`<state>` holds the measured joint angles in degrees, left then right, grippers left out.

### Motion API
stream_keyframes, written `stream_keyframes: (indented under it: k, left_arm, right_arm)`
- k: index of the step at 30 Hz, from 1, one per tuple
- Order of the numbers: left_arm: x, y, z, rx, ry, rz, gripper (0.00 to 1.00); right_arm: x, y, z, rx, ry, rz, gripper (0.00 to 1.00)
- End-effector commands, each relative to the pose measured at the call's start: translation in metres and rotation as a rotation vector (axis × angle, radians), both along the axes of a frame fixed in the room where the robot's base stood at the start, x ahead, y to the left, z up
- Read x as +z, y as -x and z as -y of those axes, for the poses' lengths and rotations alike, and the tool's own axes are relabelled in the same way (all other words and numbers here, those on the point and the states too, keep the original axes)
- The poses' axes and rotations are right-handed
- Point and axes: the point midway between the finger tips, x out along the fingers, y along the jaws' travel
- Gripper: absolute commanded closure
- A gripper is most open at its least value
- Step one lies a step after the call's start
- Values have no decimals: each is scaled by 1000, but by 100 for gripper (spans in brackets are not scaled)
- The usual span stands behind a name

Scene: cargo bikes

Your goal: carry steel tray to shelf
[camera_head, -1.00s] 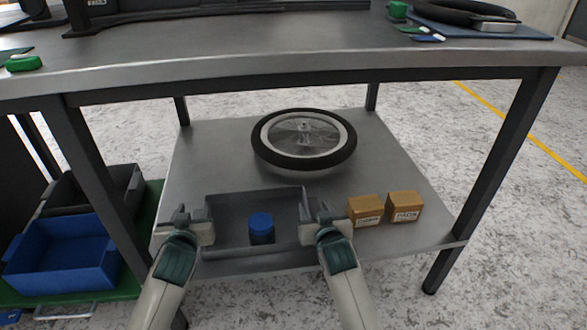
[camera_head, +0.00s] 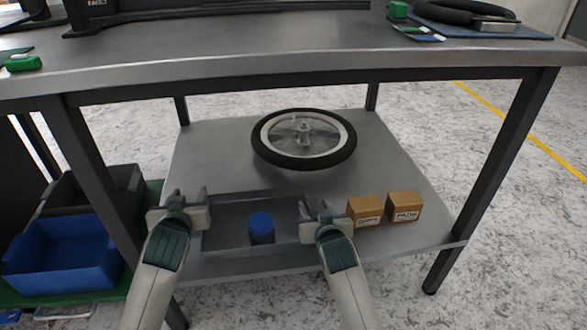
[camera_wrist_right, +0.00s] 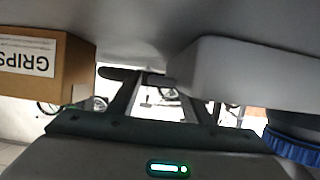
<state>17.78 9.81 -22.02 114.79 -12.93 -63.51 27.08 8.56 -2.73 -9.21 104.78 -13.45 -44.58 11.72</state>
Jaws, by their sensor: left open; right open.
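The steel tray (camera_head: 225,238) rests on the lower shelf (camera_head: 200,150) of the workbench, near its front edge. A blue-capped jar (camera_head: 261,228) stands in the tray. My left gripper (camera_head: 186,215) is open at the tray's left end, with no clear grip on it. My right gripper (camera_head: 318,217) is open at the tray's right end; whether it touches the rim is unclear. In the right wrist view the blue cap (camera_wrist_right: 292,146) shows at the lower right, and the tray's near wall cannot be made out clearly.
Two cardboard boxes (camera_head: 365,210) (camera_head: 404,207) stand just right of my right gripper; one shows in the wrist view (camera_wrist_right: 45,65). A wheel (camera_head: 304,140) lies behind the tray. Blue bin (camera_head: 60,255) is at left. The bench top (camera_head: 300,50) overhangs the shelf; its legs flank it.

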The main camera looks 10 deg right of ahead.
Motion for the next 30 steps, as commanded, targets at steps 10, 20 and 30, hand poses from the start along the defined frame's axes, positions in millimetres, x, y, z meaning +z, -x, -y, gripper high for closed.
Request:
stream_keyframes:
  k: [10, 20, 30]
  left_arm:
    - [0, 0, 0, 0, 0, 0, 55]
    - [0, 0, 0, 0, 0, 0, 55]
    - [0, 0, 0, 0, 0, 0, 55]
  right_arm:
    - [49, 0, 0, 1, -1, 5, 55]
    - [89, 0, 0, 0, 0, 2, 55]
    - [94, 0, 0, 0, 0, 0, 55]
